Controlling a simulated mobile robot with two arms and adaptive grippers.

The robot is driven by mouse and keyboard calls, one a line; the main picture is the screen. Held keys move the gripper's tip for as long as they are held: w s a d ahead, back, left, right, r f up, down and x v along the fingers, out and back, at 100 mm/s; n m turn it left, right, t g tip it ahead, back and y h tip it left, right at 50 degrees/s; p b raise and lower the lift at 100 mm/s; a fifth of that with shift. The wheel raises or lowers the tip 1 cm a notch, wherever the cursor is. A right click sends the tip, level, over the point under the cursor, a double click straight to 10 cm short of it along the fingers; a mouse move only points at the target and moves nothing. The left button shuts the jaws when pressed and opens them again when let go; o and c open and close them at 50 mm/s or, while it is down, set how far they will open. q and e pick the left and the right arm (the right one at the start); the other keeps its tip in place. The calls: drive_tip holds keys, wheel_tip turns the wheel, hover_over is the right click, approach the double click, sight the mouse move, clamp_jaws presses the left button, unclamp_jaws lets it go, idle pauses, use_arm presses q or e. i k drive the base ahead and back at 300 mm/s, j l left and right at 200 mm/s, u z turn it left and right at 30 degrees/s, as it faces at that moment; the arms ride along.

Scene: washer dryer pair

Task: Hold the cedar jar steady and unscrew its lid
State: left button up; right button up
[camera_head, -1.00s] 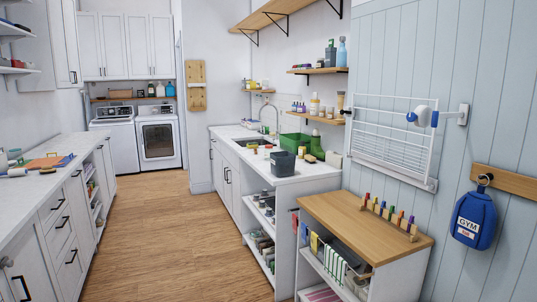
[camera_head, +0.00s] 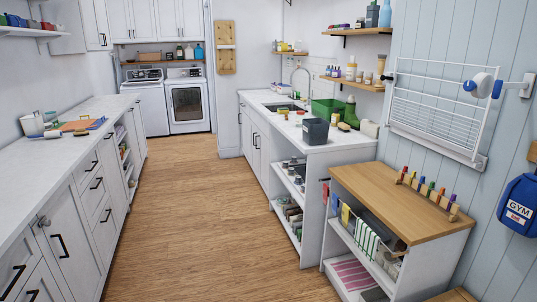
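I cannot tell which thing is the cedar jar. Several small jars and bottles, too small to identify, stand on the lower wall shelf (camera_head: 357,85) right of the sink. A pale bottle (camera_head: 351,72) and a brownish container (camera_head: 379,66) are among them. More small items sit on the sink counter (camera_head: 340,145), near a dark grey bin (camera_head: 315,131) and a green tub (camera_head: 325,110). No lid can be made out clearly. Neither of my grippers is in view.
Wood floor (camera_head: 185,220) is clear between the left counter (camera_head: 60,160) and the sink cabinets. A wood-topped shelf unit (camera_head: 400,200) stands at the right, below a wall drying rack (camera_head: 435,110). A washer and dryer (camera_head: 188,100) stand at the back.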

sight(299, 119)
drive_tip(key=i+u, duration=0.25)
drive_tip(key=i, duration=1.5)
drive_tip(key=i+z, duration=0.1)
drive_tip(key=i, duration=0.55)
drive_tip(key=i+j+z, duration=0.1)
drive_tip(key=i, duration=0.5)
drive_tip(key=i+j+z, duration=0.1)
drive_tip(key=i, duration=0.5)
drive_tip(key=j, duration=0.1)
